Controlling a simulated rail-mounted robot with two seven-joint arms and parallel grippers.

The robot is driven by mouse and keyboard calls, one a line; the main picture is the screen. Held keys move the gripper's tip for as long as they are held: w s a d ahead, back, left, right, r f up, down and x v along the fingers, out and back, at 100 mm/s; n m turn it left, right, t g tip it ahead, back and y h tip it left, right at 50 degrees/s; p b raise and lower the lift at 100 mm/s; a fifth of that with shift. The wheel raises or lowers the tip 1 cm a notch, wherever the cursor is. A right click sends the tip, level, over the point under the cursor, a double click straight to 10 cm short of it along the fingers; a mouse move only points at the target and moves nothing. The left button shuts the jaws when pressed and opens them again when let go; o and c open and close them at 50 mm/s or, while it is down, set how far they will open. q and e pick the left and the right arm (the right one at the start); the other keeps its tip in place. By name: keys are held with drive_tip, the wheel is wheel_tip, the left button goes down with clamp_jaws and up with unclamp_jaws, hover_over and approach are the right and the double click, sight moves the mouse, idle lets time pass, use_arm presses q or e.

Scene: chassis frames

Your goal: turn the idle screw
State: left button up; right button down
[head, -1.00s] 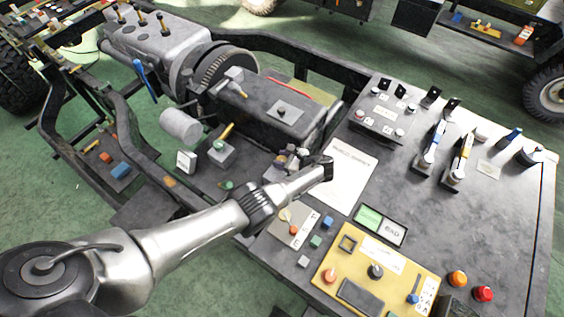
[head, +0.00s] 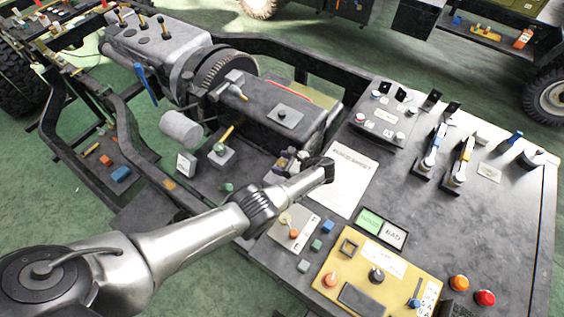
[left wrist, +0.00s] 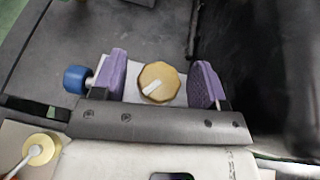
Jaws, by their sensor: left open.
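A brass-coloured, faceted screw head with a white pointer mark (left wrist: 158,82), apparently the idle screw, shows in the left wrist view. My left gripper (left wrist: 160,80) is open, with one purple fingertip on each side of it and a visible gap on both sides. In the head view my left gripper (head: 286,163) is over the near end of the engine block, and the arm and fingers hide the screw there. The depth between fingertips and screw is hard to tell. My right gripper is not in view.
A blue knob (left wrist: 76,79) is just outside the left fingertip. A second brass knob (left wrist: 40,149) is at lower left. In the head view, the bench (head: 405,205) carries a paper sheet (head: 351,180), a yellow control panel (head: 410,265) and levers. The engine block (head: 270,110) stands behind.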

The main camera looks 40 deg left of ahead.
use_arm(q)
drive_tip(key=b+v, duration=0.2)
drive_tip(key=v, duration=1.1)
drive_tip(key=shift+w+d+r, duration=0.15)
drive_tip(key=shift+d+r, duration=0.05)
drive_tip(key=shift+d, duration=0.15)
